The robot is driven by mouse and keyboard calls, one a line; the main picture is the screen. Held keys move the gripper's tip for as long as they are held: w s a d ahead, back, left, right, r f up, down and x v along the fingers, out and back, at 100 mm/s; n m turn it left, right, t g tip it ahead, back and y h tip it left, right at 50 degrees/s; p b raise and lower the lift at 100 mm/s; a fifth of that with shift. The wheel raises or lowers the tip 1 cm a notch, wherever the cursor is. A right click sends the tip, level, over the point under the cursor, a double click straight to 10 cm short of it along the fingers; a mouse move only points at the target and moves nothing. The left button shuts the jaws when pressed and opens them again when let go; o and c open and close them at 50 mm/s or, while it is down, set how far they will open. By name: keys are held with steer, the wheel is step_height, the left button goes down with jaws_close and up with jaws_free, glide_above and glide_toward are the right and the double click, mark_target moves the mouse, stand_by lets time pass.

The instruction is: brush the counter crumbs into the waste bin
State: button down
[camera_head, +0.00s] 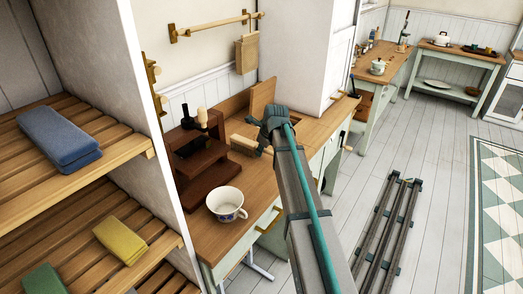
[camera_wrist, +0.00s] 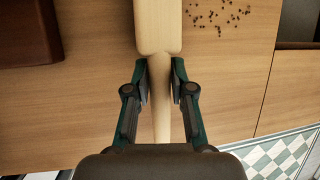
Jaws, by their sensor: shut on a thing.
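My gripper (camera_wrist: 160,85) is shut on the pale wooden handle of a brush (camera_wrist: 159,28), whose broad block points away from me in the wrist view. In the head view the brush (camera_head: 243,145) is over the back of the wooden counter (camera_head: 262,183), left of my gripper (camera_head: 266,148). The dark crumbs (camera_wrist: 218,16) lie scattered on the counter, right of the brush block in the wrist view. I cannot tell whether the bristles touch the counter. I cannot clearly make out the waste bin; a dark recess (camera_wrist: 298,60) shows beyond the counter's right edge in the wrist view.
A dark wooden stand (camera_head: 205,155) and a white cup (camera_head: 226,203) are on the counter, left of my arm. A cutting board (camera_head: 262,97) leans at the back. Slatted shelves with folded cloths (camera_head: 58,138) fill the left.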

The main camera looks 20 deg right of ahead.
steer(key=shift+w+d+p, duration=0.35)
steer(key=shift+w+d, duration=1.3)
steer(key=shift+d, duration=0.15)
steer(key=shift+w+d+p, duration=0.35)
steer(key=shift+w+d, duration=1.25)
steer(key=shift+d, duration=0.2)
steer(key=shift+w+d, duration=0.1)
steer(key=shift+w+d+p, duration=0.35)
steer(key=shift+w+d, duration=1.3)
steer(key=shift+d, duration=0.15)
steer(key=shift+w+d+p, duration=0.3)
steer(key=shift+w+d, duration=1.3)
steer(key=shift+d, duration=0.2)
step_height(320, 180, up, 7)
steer(key=p, duration=0.4)
